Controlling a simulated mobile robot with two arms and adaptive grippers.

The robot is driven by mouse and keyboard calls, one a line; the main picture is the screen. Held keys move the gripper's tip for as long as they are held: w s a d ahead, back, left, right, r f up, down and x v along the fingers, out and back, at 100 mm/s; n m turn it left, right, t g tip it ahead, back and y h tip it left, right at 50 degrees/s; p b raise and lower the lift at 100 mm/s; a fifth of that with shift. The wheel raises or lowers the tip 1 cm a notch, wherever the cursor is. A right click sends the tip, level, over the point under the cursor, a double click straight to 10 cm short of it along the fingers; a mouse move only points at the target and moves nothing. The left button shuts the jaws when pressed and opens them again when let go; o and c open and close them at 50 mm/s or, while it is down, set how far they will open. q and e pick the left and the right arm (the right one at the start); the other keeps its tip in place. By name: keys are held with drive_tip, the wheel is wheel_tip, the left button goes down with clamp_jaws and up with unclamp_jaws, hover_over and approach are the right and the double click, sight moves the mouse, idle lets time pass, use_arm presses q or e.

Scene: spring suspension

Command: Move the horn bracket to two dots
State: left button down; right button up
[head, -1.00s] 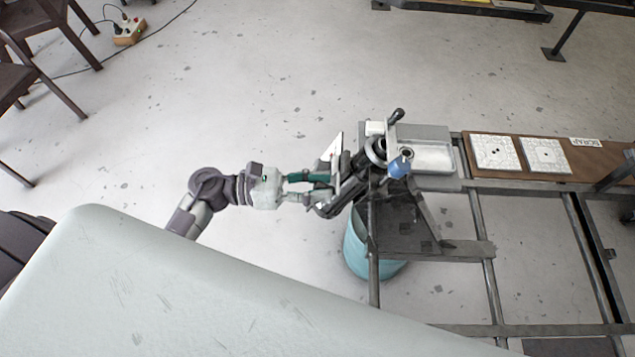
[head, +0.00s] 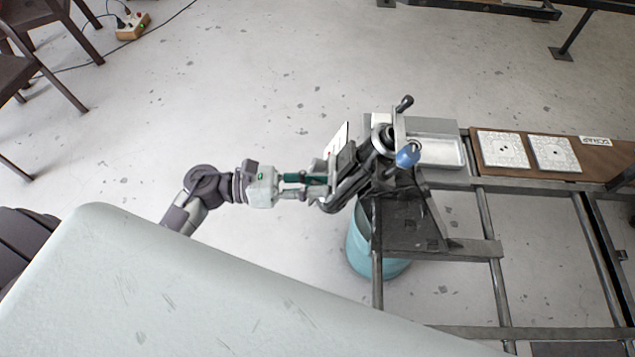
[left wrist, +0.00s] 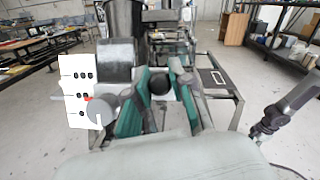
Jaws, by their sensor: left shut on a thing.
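My left gripper (head: 325,186) reaches in from the left to the near side of a dark clamp-like mechanism (head: 375,150). Its green-padded fingers also show in the left wrist view (left wrist: 160,92), shut on a dark part that they mostly hide. I cannot tell for certain whether this is the horn bracket. A white plate (left wrist: 78,92) with black dot groups stands upright at the left of the wrist view. A red mark lies beside its middle pair, partly behind a grey disc (left wrist: 103,109). A dark jointed limb (left wrist: 290,100), probably my right arm, shows at the right; its gripper end is unclear.
A blue knob (head: 408,156) sits on the mechanism. A teal bin (head: 362,255) stands below. A grey tray (head: 440,153), white tile with two dots (head: 502,160) and another white tile (head: 553,165) lie to the right. Bare floor lies beyond the arm.

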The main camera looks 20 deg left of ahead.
use_arm(q)
drive_tip(key=c, duration=1)
unclamp_jaws()
drive_tip(key=shift+r, duration=0.2)
drive_tip(key=v, duration=1.2)
drive_tip(key=shift+f, duration=0.1)
